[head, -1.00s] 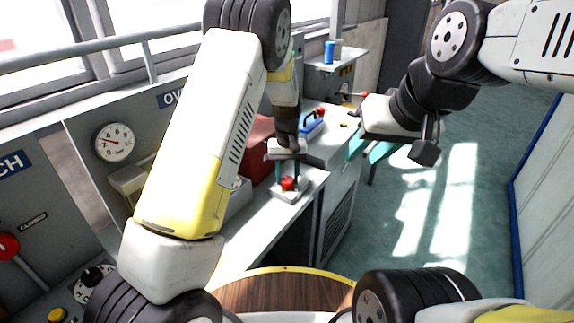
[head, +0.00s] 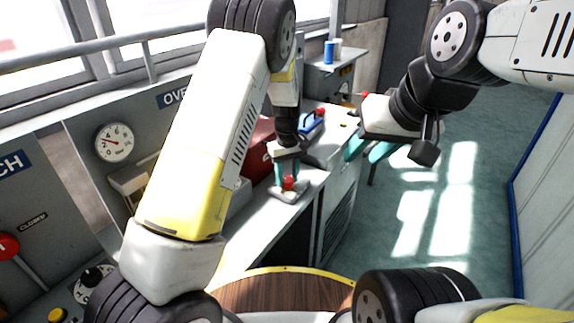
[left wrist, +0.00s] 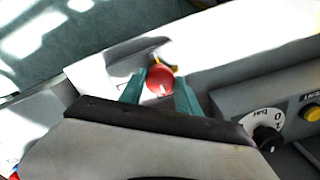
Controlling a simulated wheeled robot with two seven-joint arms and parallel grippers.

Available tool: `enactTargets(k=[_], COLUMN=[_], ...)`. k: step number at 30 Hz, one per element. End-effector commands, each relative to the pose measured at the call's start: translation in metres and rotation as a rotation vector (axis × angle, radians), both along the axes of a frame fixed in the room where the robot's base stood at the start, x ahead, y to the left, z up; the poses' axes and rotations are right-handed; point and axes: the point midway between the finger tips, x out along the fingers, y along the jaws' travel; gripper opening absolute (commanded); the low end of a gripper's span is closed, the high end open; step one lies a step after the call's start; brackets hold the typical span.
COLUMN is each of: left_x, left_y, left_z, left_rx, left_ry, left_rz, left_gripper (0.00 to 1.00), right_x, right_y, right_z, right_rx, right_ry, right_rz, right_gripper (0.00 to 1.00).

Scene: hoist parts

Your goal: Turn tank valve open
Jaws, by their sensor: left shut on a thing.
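A red valve knob (head: 289,183) sits on a small grey base plate (head: 288,196) on the bench's worktop. My left gripper (head: 286,181) reaches down from above and is shut on the knob. In the left wrist view the knob (left wrist: 160,80) shows between the teal fingers of the left gripper (left wrist: 160,92), with a small yellowish part just beyond it. The fingers hide part of the knob and its stem. My right gripper (head: 368,150) hangs in the air to the right of the bench, its teal fingers apart and empty.
A pressure gauge (head: 114,142) is on the grey panel at left. A blue-handled part (head: 312,122) lies farther along the bench, and a blue cylinder (head: 329,52) stands on a back shelf. The floor (head: 440,210) at right is clear.

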Motion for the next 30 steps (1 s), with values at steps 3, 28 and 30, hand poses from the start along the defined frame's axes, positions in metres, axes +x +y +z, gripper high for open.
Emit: enactTargets(k=[3, 28, 30], left_x=[0.001, 0.002, 0.001], left_y=[0.0, -0.001, -0.001], left_z=[0.001, 0.043, 0.054], left_rx=[-0.001, -0.003, -0.003], left_ry=[-0.003, -0.006, -0.005], left_rz=[0.002, -0.001, -0.001], left_gripper=[0.0, 0.61, 0.61], right_x=[0.0, 0.0, 0.0], right_y=[0.0, 0.0, 0.0], right_z=[0.0, 0.0, 0.0], right_rx=[0.0, 0.0, 0.0], right_ry=[0.0, 0.0, 0.0], right_rz=[0.0, 0.0, 0.0], right_gripper=[0.36, 0.36, 0.36])
